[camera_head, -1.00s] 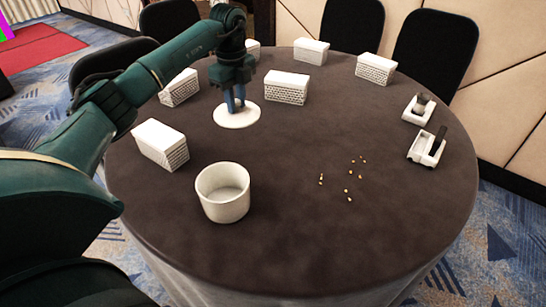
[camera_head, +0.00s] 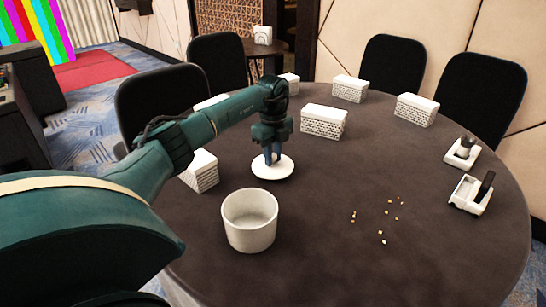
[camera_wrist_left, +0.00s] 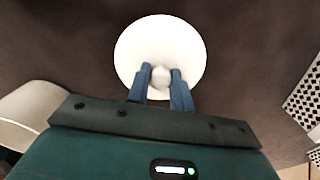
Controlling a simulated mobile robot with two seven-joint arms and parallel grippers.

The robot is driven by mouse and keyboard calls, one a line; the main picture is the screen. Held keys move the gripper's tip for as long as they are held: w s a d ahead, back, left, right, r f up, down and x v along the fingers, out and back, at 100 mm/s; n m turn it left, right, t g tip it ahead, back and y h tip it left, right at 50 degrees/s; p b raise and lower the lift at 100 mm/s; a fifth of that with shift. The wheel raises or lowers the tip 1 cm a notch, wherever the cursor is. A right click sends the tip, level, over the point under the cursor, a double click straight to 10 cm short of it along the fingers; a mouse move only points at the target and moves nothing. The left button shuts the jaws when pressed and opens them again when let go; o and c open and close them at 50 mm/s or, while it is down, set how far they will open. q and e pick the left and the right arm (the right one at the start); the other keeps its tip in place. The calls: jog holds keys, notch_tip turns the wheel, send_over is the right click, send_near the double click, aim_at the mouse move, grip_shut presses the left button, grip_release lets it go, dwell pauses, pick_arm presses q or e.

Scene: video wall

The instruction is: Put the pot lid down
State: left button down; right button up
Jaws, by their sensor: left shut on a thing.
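The white round pot lid (camera_head: 283,171) is at the table's middle left, behind the pot. It also shows in the left wrist view (camera_wrist_left: 160,38), with its round knob between my fingers. My left gripper (camera_head: 272,158) points down over the lid and is shut on its knob; in the left wrist view the blue fingers (camera_wrist_left: 160,78) flank the knob. The lid looks level and on or very close to the tabletop; I cannot tell if it touches. The white open pot (camera_head: 250,233) stands empty in front of the lid. My right gripper is out of view.
The round dark table (camera_head: 330,240) holds several white perforated boxes (camera_head: 324,121) along its far and left sides. Small crumbs (camera_head: 382,238) lie right of the pot. Two white holders (camera_head: 470,195) stand at the right. Black chairs (camera_head: 482,100) surround the far edge.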

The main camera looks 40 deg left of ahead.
pick_arm(q)
jog(key=shift+f, duration=0.25)
jog(key=c, duration=1.2)
grip_release()
jog(key=shift+c, duration=0.2)
notch_tip(320, 180, up, 12)
jog(key=p, duration=0.1)
jog(key=shift+p, duration=0.3)
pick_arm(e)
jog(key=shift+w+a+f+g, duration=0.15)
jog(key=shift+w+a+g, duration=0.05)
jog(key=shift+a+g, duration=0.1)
pick_arm(q)
jog(key=shift+r, duration=0.1)
jog(key=shift+r, duration=0.1)
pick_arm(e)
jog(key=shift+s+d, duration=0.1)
